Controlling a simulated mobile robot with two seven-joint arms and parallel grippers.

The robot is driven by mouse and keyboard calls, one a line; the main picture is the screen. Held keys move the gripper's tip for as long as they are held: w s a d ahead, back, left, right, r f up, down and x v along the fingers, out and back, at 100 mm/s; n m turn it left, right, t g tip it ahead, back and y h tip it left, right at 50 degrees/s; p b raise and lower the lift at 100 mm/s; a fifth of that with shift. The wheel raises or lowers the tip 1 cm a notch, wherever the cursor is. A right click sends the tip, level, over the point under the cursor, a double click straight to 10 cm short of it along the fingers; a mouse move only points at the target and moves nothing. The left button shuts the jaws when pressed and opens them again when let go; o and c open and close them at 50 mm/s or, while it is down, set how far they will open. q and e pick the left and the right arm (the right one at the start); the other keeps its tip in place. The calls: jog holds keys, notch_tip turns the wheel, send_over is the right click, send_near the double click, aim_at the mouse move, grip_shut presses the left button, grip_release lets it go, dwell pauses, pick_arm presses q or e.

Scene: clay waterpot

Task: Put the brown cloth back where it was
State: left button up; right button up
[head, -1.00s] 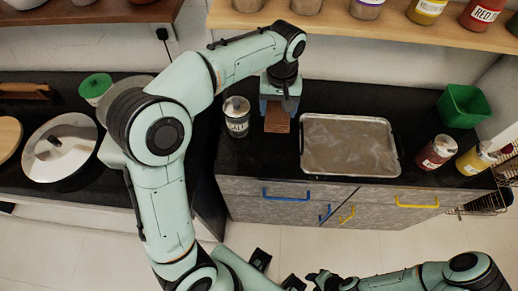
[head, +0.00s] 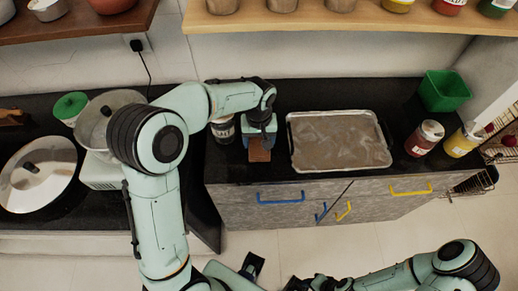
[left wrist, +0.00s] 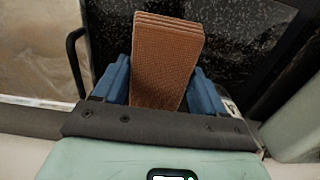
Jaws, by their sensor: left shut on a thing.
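The brown cloth (head: 259,151) is a folded, layered, textured piece. It is over the dark counter, between the glass jar and the metal tray in the head view. My left gripper (head: 259,137) reaches down from above and is shut on it. In the left wrist view the cloth (left wrist: 167,62) stands out between the blue fingers of my left gripper (left wrist: 160,88). I cannot tell whether the cloth touches the counter. My right arm lies low at the bottom right of the head view, and its fingers cannot be made out clearly.
The metal tray (head: 292,160) is close right of the cloth. The glass jar (head: 222,130) is close left, partly behind my arm. Red (head: 424,138) and yellow (head: 462,141) jars and a green bin (head: 445,91) stand farther right. Drawers with a blue handle (head: 280,199) are below the counter edge.

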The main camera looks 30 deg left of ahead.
aim_at(259, 148)
pick_arm(q)
jog(key=shift+f, duration=2.5)
jog(key=shift+f, duration=0.1)
jog(key=shift+f+b, duration=0.15)
jog(key=shift+b, duration=0.2)
jog(key=o, duration=1)
jog(key=shift+r, duration=0.6)
notch_tip(259, 148, up, 11)
jog(key=shift+r+p, duration=0.2)
jog(key=shift+p, duration=0.6)
